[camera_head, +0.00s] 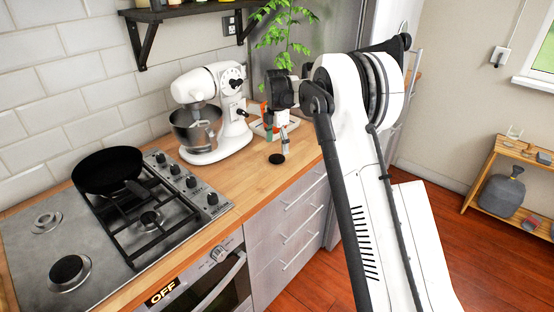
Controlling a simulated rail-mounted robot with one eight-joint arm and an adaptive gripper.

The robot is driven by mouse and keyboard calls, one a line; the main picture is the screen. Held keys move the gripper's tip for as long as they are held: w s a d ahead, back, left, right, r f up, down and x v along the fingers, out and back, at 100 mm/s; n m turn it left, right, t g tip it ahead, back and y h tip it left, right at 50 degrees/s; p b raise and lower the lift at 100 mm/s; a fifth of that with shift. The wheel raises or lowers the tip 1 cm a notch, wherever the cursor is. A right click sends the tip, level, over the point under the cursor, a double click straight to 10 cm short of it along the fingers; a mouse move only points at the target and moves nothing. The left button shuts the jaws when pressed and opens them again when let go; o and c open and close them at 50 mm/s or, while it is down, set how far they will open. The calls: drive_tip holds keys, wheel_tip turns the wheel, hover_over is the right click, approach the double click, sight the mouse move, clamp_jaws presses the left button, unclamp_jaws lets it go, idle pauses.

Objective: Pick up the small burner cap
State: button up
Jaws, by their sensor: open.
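A small black disc, which looks like the small burner cap (277,158), lies flat on the wooden counter to the right of the mixer. My gripper (281,142) points down just above it, with its fingers open and apart from the disc as far as I can see. The exact gap between them is too small to judge. The stove (110,265) is at the left. A larger black cap (66,268) sits on its front left burner, and the burner behind it (47,220) shows no black cap.
A white stand mixer (212,110) with a steel bowl stands close to the left of my gripper. A black pan (107,168) rests on the stove's grate. A green plant (285,35) and a dark shelf (190,12) are behind. The counter in front of the mixer is clear.

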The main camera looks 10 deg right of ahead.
sight(277, 157)
drive_tip(key=shift+s+f+p, duration=0.15)
drive_tip(key=shift+f+p, duration=0.15)
drive_tip(key=shift+f, duration=2.45)
drive_tip(key=c, duration=1.3)
